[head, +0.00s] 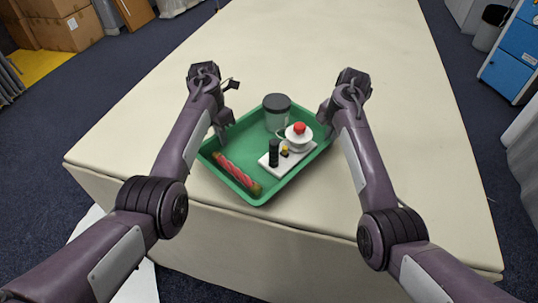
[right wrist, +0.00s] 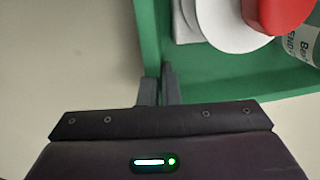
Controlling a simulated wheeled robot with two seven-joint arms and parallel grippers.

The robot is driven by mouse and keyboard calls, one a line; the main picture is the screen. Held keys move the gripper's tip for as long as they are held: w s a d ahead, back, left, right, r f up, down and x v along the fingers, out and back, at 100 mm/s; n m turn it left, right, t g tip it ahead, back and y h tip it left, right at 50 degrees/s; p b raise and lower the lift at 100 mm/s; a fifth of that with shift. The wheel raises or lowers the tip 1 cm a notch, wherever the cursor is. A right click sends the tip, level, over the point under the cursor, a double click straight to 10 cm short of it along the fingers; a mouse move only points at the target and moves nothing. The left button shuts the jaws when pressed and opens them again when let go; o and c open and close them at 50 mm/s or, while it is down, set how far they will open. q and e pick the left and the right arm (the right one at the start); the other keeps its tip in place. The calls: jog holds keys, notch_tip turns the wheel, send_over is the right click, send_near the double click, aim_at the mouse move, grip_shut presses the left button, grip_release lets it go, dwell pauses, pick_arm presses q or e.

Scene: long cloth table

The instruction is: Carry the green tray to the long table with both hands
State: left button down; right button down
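The green tray (head: 213,150) is at the near edge of the long cloth table (head: 300,40), over its top; I cannot tell whether its underside touches the cloth. It looks about level. My left gripper (head: 221,128) is at the tray's left rim; its fingertips are too small to read. My right gripper (head: 327,117) is at the right rim. In the right wrist view, the fingers of the right gripper (right wrist: 158,88) are close together with the wall of the green tray (right wrist: 148,35) between them.
The tray holds a dark-lidded clear jar (head: 276,112), a red-patterned roll (head: 238,173), and a white board (head: 287,158) bearing a white pot with a red top (head: 299,137) and a dark bottle (head: 273,153). The table beyond is clear. Cardboard boxes (head: 60,25) stand far left.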

pick_arm(q)
jog(key=c, duration=1.6)
grip_release()
jog(key=shift+c, duration=0.2)
pick_arm(e)
jog(key=c, duration=1.6)
grip_release()
jog(key=shift+c, duration=0.2)
jog(key=shift+r, duration=0.1)
pick_arm(q)
notch_tip(320, 180, up, 12)
jog(key=w+a, duration=0.1)
jog(key=shift+f, duration=0.15)
pick_arm(e)
notch_tip(320, 180, up, 12)
jog(key=s+d, duration=0.1)
jog(key=shift+f, duration=0.2)
pick_arm(q)
jog(key=shift+a, duration=0.1)
pick_arm(e)
jog(key=shift+f, duration=0.1)
